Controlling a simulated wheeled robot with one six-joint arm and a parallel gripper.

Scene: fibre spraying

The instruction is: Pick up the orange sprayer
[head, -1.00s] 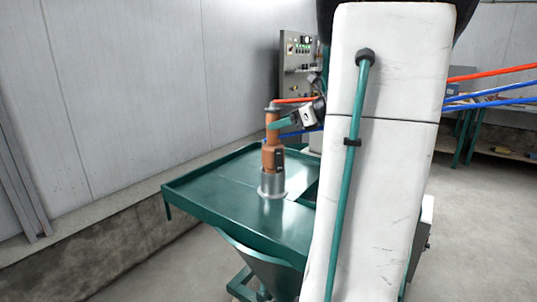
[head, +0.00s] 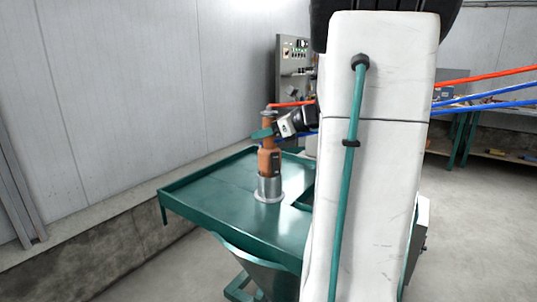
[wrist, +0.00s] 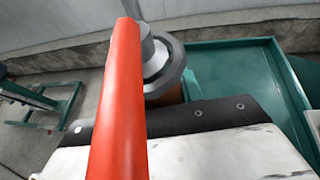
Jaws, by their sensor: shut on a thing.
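The orange sprayer (head: 269,162) stands upright in a grey metal holder (head: 270,188) on the green table (head: 215,190). My gripper (head: 265,133), with teal fingers, is shut on the upper part of the sprayer, just below its top. In the wrist view, the sprayer's round grey top (wrist: 163,62) is beyond the black edge of my gripper mount, with a little orange body below it. A thick red hose crosses that view and partly hides the sprayer. The fingertips are not clear there.
A grey control cabinet (head: 291,65) stands behind the table. Red and blue hoses (head: 485,75) run off to the right. My white arm hides the table's right part. A wall borders the left; the table top around the holder is clear.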

